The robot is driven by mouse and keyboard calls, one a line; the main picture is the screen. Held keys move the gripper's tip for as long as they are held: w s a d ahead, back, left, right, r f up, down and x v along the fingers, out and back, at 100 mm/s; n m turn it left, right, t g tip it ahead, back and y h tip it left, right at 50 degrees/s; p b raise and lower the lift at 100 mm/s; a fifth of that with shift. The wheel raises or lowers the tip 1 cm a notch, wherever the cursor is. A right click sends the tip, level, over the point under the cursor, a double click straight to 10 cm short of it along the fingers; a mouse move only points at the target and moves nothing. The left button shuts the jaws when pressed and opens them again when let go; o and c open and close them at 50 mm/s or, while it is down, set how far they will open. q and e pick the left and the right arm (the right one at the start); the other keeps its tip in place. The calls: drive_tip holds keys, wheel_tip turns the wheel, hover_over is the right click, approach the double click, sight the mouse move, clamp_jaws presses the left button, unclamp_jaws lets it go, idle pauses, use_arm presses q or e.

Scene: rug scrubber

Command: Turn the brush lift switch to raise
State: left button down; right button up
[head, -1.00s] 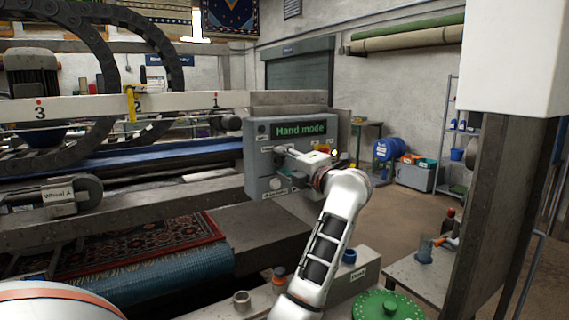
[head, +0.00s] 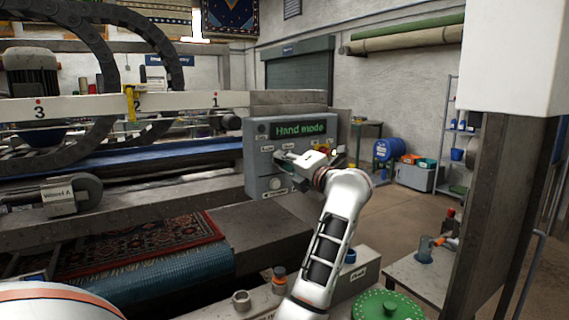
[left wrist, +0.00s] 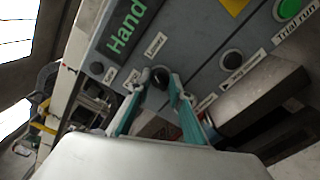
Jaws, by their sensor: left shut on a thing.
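My left gripper (head: 281,157) is at the panel's face, below the screen, and hides the switch there. In the left wrist view a dark round switch knob (left wrist: 160,76) sits between the two teal fingers of my left gripper (left wrist: 160,88), which is shut on it. Small labels surround the knob, but I cannot read its setting surely. My right gripper is not in view.
A second dark knob (left wrist: 231,59) and a green button (left wrist: 289,9) are on the same panel. A patterned rug (head: 150,245) lies on the machine at left.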

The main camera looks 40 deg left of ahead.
use_arm(q)
drive_tip(key=n, duration=0.3)
drive_tip(key=shift+f+n+b, duration=0.2)
drive_tip(key=shift+n+b, duration=0.55)
drive_tip(key=shift+n, duration=0.55)
drive_tip(key=n+b, duration=0.3)
drive_tip(key=n, duration=0.4)
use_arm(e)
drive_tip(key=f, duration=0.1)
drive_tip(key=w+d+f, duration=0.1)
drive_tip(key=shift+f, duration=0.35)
use_arm(q)
drive_tip(key=shift+r+n, duration=0.1)
drive_tip(key=shift+n, duration=0.2)
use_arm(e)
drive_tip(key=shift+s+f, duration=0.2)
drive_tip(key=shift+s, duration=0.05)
use_arm(q)
drive_tip(key=c, duration=1.8)
unclamp_jaws()
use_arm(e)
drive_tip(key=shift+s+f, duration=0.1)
